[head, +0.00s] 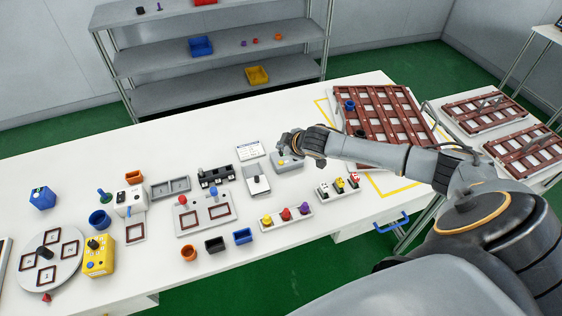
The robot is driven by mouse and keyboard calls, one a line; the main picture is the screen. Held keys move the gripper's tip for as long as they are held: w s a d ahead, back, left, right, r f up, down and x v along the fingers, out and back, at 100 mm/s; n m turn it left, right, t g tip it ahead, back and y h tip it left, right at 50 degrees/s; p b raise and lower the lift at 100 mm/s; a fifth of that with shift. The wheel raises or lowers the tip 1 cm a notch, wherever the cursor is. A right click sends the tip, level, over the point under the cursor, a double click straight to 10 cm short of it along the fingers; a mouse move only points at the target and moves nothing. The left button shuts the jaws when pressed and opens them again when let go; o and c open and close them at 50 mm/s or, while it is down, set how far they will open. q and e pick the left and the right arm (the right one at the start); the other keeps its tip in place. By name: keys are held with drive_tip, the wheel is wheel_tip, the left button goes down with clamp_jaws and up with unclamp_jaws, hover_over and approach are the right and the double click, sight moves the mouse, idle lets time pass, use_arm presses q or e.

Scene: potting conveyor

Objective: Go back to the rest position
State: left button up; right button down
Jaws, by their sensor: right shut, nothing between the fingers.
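My right arm comes in from the right and reaches across the white table (330,210). My right gripper (284,146) is at its left end, shut and empty. In the picture it sits just above a grey box with a yellow button (290,165); I cannot tell whether they touch. My left gripper is not in view.
A brown-framed grid tray (388,128) lies at the table's right end under the arm. A small stand with red, yellow and white-topped items (340,187) is in front. Fixtures, small bins and a round plate (48,260) fill the left. Shelves (215,60) stand behind.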

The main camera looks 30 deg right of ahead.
idle(0.4)
